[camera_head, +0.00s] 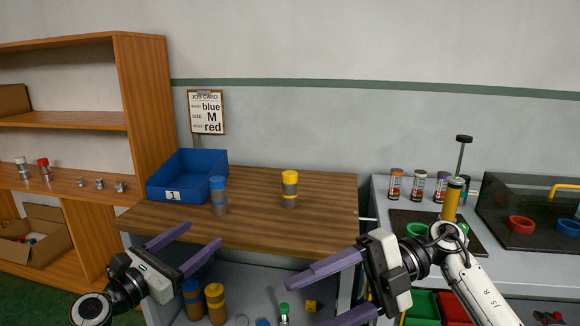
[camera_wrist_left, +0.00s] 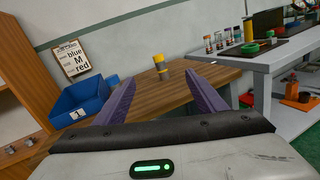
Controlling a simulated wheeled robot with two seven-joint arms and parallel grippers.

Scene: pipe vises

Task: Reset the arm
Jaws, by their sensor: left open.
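My left gripper (camera_head: 204,235) is in front of the wooden table's near edge at the left, its two purple fingers apart with nothing between them. In the left wrist view the open fingers (camera_wrist_left: 160,80) point towards the wooden table. My right gripper (camera_head: 308,303) is at the lower right of the head view, its purple fingers spread apart and empty. Its lower finger is partly cut off by the picture's bottom edge. Both arms are clear of the parts on the table.
The wooden table (camera_head: 250,222) carries a blue bin (camera_head: 190,172), a blue-and-grey pipe piece (camera_head: 218,196) and a yellow-banded one (camera_head: 290,190). A job card (camera_head: 206,112) hangs behind. A shelf unit (camera_head: 145,110) stands left. A workbench (camera_head: 380,190) with several jars stands right.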

